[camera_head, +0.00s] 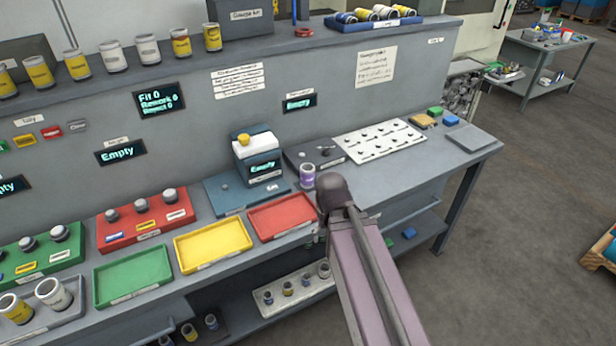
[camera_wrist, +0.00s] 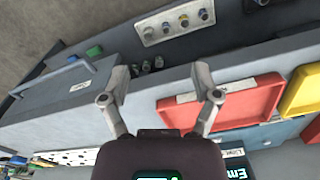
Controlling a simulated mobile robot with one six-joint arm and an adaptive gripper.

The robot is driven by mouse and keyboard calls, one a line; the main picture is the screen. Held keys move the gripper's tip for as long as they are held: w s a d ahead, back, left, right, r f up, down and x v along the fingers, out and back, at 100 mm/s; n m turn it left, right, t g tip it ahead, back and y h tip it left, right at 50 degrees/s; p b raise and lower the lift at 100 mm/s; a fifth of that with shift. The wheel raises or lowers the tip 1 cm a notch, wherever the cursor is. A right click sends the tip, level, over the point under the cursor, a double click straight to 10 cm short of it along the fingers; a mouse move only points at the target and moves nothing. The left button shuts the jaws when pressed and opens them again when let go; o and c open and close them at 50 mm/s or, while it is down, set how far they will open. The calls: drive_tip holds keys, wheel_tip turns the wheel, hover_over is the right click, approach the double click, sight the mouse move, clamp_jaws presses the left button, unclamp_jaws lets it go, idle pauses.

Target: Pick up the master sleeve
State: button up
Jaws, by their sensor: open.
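My gripper (camera_wrist: 162,88) is open in the wrist view, with nothing between its fingers. It hangs over the front edge of the bench. In the head view it is mostly hidden behind my arm. A small white cylinder with a purple band (camera_head: 307,176) stands upright on the bench just left of my arm's end; I cannot read whether it is the master sleeve. A pale tray (camera_head: 265,298) on the lower shelf holds several small cylinders. This tray (camera_wrist: 150,37) also shows beyond my fingers in the wrist view.
A red tray (camera_head: 252,222) and a yellow tray (camera_head: 180,252) lie along the bench front. A gauge box with an "Empty" display (camera_head: 262,166) stands behind. A white pegged plate (camera_head: 350,145) lies at the right.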

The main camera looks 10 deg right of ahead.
sight(307, 173)
drive_tip(key=w+r+t+p, duration=0.2)
drive_tip(key=w+r+p, duration=0.2)
drive_tip(key=w, duration=0.7)
drive_tip(key=w+r+t+p, duration=0.2)
drive_tip(key=w+r+p, duration=0.3)
drive_tip(key=w, duration=0.7)
wheel_tip(307, 173, up, 2)
drive_tip(key=shift+w+r+t, duration=0.1)
drive_tip(key=shift+w+t, duration=0.1)
drive_tip(key=shift+t, duration=0.1)
drive_tip(key=shift+a+f, duration=0.1)
drive_tip(key=shift+f, duration=0.15)
drive_tip(key=shift+b+x, duration=3.7)
drive_tip(key=shift+x, duration=0.45)
drive_tip(key=shift+w, duration=0.1)
drive_tip(key=shift+b+x, duration=2.35)
drive_tip(key=shift+x, duration=0.25)
drive_tip(key=shift+w+r, duration=0.1)
drive_tip(key=c, duration=1.3)
